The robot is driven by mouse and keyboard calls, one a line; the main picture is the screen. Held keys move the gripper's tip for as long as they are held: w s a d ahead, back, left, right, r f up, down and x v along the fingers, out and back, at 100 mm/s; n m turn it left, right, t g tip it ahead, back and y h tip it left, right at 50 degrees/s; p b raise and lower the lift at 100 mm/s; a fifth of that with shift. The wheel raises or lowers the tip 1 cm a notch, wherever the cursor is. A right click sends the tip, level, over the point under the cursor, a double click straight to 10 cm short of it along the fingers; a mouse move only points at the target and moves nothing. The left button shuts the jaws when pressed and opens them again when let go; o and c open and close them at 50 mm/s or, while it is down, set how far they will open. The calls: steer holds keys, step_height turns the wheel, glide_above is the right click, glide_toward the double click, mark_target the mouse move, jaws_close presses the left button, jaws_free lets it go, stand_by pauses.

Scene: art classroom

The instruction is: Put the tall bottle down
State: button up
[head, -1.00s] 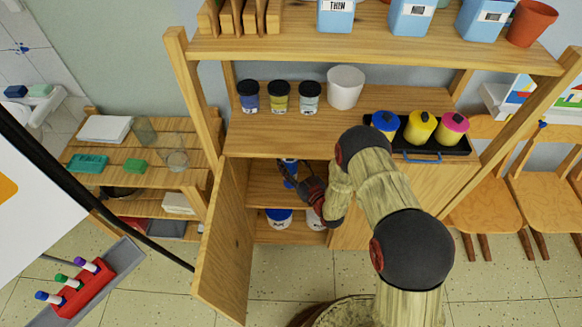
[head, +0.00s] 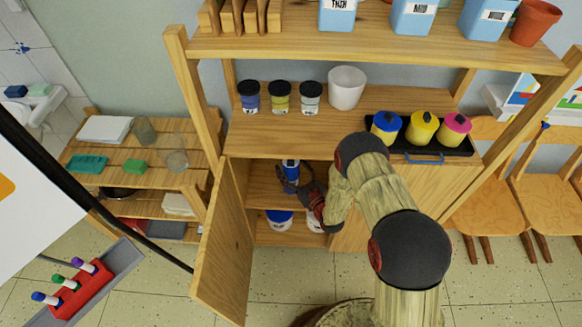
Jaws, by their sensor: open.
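A blue bottle with a white part (head: 291,170) stands upright on the middle shelf (head: 262,190) inside the open cabinet, in the head view. My gripper (head: 287,184) is at the front of that shelf, right by the bottle's lower part. Its fingers are open. They partly cover the bottle's base, so I cannot tell whether they still touch it. The cabinet door (head: 228,245) stands open on the left.
Tubs, one with a blue lid (head: 279,219), sit on the cabinet's bottom shelf. Above are several jars (head: 280,98), a white pot (head: 346,88) and a black tray (head: 440,150) of coloured containers. A marker rack (head: 80,287) is at lower left.

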steer(key=shift+r, duration=0.15)
steer(key=p+v, duration=0.3)
steer(key=v, duration=0.9)
steer(key=shift+p, duration=0.3)
